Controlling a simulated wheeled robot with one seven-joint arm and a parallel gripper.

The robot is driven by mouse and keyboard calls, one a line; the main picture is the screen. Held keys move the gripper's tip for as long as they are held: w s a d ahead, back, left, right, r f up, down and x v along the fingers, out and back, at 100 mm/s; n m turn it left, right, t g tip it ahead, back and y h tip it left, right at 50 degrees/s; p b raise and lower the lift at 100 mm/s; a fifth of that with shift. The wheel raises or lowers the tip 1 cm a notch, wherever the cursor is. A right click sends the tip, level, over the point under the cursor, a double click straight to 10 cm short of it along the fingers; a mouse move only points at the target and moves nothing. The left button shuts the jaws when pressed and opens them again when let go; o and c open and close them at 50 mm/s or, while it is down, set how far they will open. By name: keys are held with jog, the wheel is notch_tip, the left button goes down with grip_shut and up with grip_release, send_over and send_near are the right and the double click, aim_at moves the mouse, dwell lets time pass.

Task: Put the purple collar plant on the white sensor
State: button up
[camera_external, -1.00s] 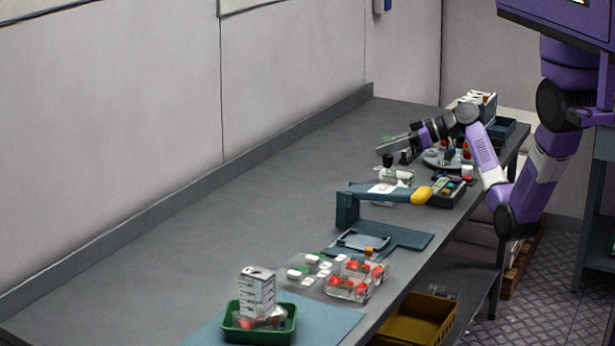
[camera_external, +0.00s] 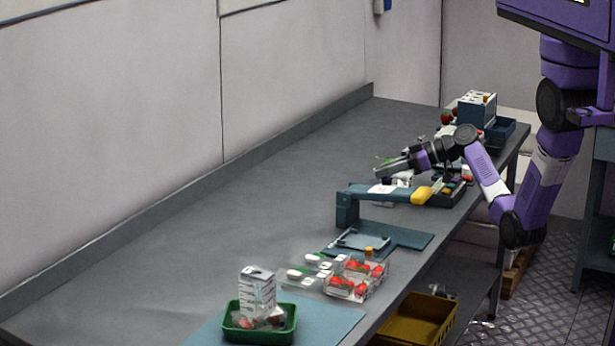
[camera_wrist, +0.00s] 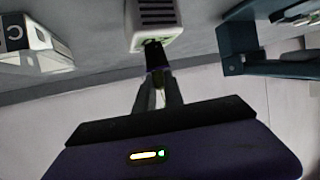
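My gripper (camera_wrist: 158,82) points away from the wrist camera, and its two fingers close in on a narrow dark piece, which I take to be the purple collar plant (camera_wrist: 153,54). In the external view my gripper (camera_external: 380,171) is low over the bench, beside a small white object (camera_external: 403,180). A bit of green shows by the fingertips.
A white box (camera_wrist: 35,50) is at left there. Clear berry packs (camera_external: 350,285) lie nearer. The bench's wall side is clear.

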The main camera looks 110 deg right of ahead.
jog(key=o, duration=0.3)
jog(key=shift+o, duration=0.2)
jog(key=shift+r, duration=0.1)
jog(key=shift+r+p, duration=0.2)
jog(key=shift+p, duration=0.1)
jog(key=b+v, duration=0.1)
jog(key=v, duration=1.1)
jog(key=shift+b, duration=0.35)
jog(key=shift+a, duration=0.1)
